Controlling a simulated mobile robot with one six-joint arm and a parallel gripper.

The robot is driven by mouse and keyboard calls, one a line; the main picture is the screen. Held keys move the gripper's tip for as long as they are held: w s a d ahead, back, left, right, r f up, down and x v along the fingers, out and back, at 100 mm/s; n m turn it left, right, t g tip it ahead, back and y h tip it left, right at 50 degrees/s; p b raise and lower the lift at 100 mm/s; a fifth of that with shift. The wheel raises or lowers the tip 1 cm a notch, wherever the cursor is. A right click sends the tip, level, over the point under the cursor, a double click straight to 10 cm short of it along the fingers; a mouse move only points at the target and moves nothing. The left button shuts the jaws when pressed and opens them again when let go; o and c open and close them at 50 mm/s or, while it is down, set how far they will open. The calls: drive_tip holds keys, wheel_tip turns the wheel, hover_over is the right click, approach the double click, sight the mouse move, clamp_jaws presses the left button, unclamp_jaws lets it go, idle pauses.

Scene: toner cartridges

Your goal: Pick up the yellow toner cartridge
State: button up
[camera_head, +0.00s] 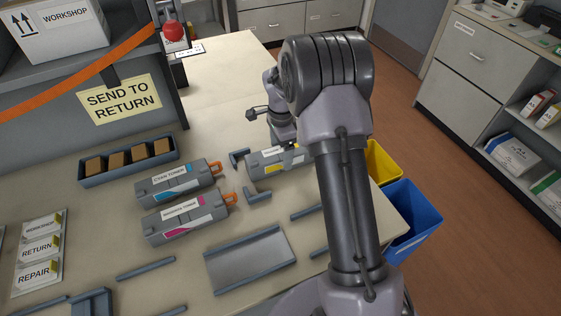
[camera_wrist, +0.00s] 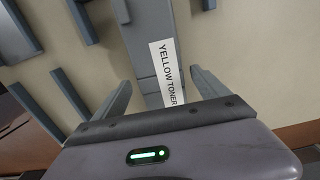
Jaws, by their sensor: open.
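The yellow toner cartridge (camera_head: 262,168) lies on the table in the head view, a grey body with a white label and a yellow mark. My arm hides its right end. In the wrist view the cartridge (camera_wrist: 140,38) runs up the middle, its label reading "YELLOW TONER". My gripper (camera_wrist: 160,78) is open, with one finger on each side of the cartridge and a visible gap at the left finger. I cannot tell whether the fingers are down at its height. In the head view my arm hides the fingers.
The cyan toner (camera_head: 178,184) and magenta toner (camera_head: 185,216) lie to the left. Low grey-blue brackets (camera_head: 258,196) stand near the yellow cartridge. A grey tray (camera_head: 250,262) is in front. A yellow bin (camera_head: 384,162) and blue bin (camera_head: 412,215) stand beyond the table's right edge.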

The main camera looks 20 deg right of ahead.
sight(281, 151)
wheel_tip(281, 151, down, 4)
drive_tip(key=shift+w+f+b, duration=0.1)
drive_tip(key=shift+w+b, duration=0.05)
drive_tip(key=shift+b, duration=0.55)
drive_tip(key=shift+c, duration=0.9)
clamp_jaws()
drive_tip(key=shift+r, duration=0.2)
